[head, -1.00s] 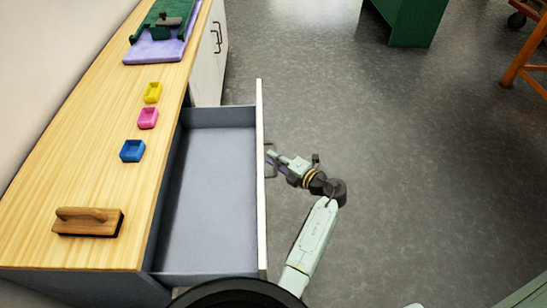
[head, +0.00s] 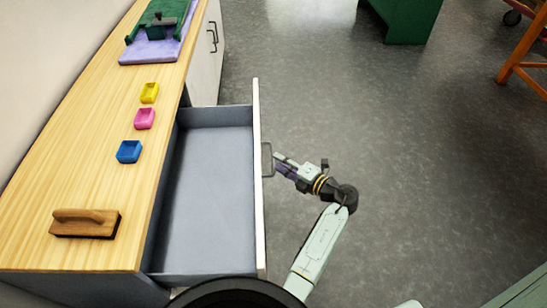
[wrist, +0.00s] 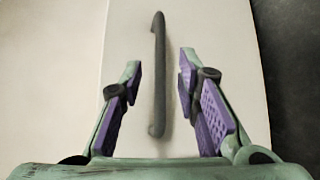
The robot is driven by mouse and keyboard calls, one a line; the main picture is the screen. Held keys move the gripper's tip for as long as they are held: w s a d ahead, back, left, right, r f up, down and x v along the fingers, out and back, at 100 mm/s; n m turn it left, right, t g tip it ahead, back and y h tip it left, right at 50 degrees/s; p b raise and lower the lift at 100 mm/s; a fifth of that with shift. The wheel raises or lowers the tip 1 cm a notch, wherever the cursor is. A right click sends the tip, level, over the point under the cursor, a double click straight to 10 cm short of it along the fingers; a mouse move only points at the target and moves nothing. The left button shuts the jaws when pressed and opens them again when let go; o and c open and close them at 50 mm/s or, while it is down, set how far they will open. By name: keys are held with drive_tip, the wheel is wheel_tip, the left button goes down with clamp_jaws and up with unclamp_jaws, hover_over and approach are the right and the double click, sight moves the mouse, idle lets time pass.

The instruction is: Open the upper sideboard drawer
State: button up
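The upper sideboard drawer (head: 205,200) is pulled far out from the sideboard (head: 100,190), and its grey inside is empty. Its white front (head: 259,190) carries a dark bar handle (head: 267,160) on the outer side. In the wrist view the handle (wrist: 158,80) stands upright between the two purple-padded fingers, ahead of the palm. My gripper (wrist: 158,85) is open, with a gap on both sides of the handle. In the head view my gripper (head: 277,162) is to the right of the handle, a little apart from the drawer front.
A green device on a purple base (head: 145,50) is at the back.

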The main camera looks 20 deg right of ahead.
drive_tip(key=v, duration=0.7)
drive_tip(key=shift+s, duration=0.2)
drive_tip(key=shift+d, duration=0.15)
